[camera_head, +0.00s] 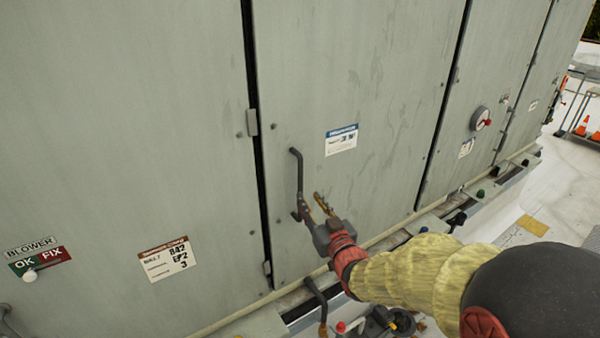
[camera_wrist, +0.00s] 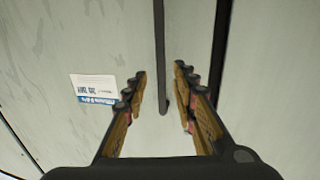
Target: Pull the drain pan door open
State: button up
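A tall grey cabinet door (camera_head: 370,80) with a dark vertical bar handle (camera_head: 297,168) near its left edge stands in front of me. It looks closed, flush with its neighbours. Its blue-topped label (camera_head: 341,139) is too small to read, and shows upside down in the wrist view (camera_wrist: 95,88). My gripper (camera_head: 313,206) is at the handle's lower end. In the wrist view my gripper (camera_wrist: 160,90) is open, with the handle (camera_wrist: 160,45) running between its two fingers. There are visible gaps on both sides of the bar. The exact depth of the fingers around it is unclear.
A blower panel (camera_head: 130,130) with an OK/FIX sign (camera_head: 40,261) is on the left. A gauge (camera_head: 480,118) sits on a panel to the right. Pipes and valves (camera_head: 375,322) lie low below the door.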

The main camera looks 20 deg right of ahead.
aim_at(301, 187)
jog(key=shift+w+a+r+p, duration=0.1)
jog(key=shift+w+a+p, duration=0.05)
jog(key=shift+w, duration=1.15)
jog(key=shift+w+a+p, duration=0.1)
jog(key=shift+w+a, duration=0.1)
jog(key=shift+w, duration=1.05)
jog(key=shift+w+a+r+p, duration=0.1)
jog(key=shift+w+a+p, duration=0.05)
jog(key=shift+w, duration=1.15)
jog(key=shift+c, duration=0.8)
grip_shut()
